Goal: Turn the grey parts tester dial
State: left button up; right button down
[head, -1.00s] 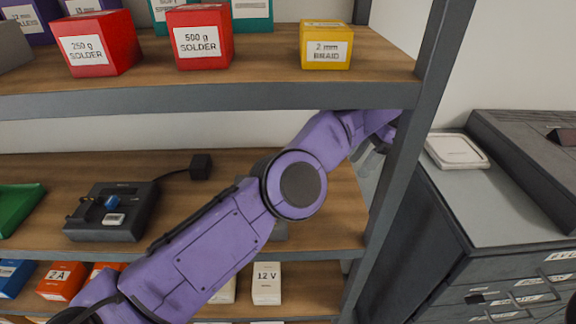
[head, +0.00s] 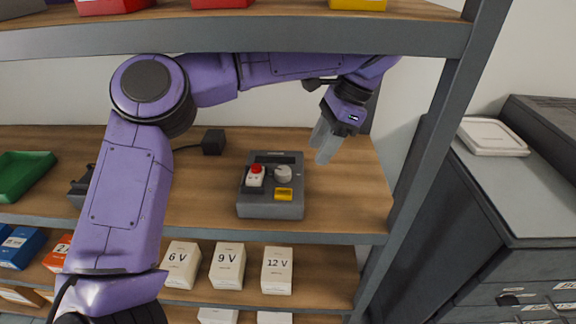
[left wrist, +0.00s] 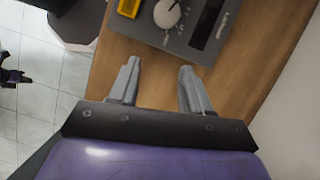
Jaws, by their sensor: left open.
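The grey parts tester (head: 270,208) sits on the middle shelf, right of centre in the head view. Its round light grey dial (head: 283,174) is on the top face, right of a red button and above a yellow piece. The dial also shows at the top of the left wrist view (left wrist: 167,13), where its pointer line is visible. My left gripper (head: 324,142) is open and empty, above and to the right of the tester, apart from the dial. In the left wrist view its two fingers (left wrist: 158,82) point towards the tester. My right gripper is not in view.
The upper shelf (head: 250,38) runs over my left arm, and a grey rack post (head: 440,140) stands to the right. A black plug (head: 213,142) and a green tray (head: 24,175) share the middle shelf. Boxes marked 6 V, 9 V and 12 V (head: 277,270) stand below.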

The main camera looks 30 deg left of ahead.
aim_at(286, 170)
pick_arm(q)
jog(key=s+a, duration=0.3)
jog(key=shift+s+a+r+p, duration=0.1)
jog(key=shift+a+r+p, duration=0.05)
jog(key=shift+a+p, duration=0.2)
jog(key=x, duration=0.5)
jog(key=shift+s, duration=0.1)
jog(key=c, duration=0.8)
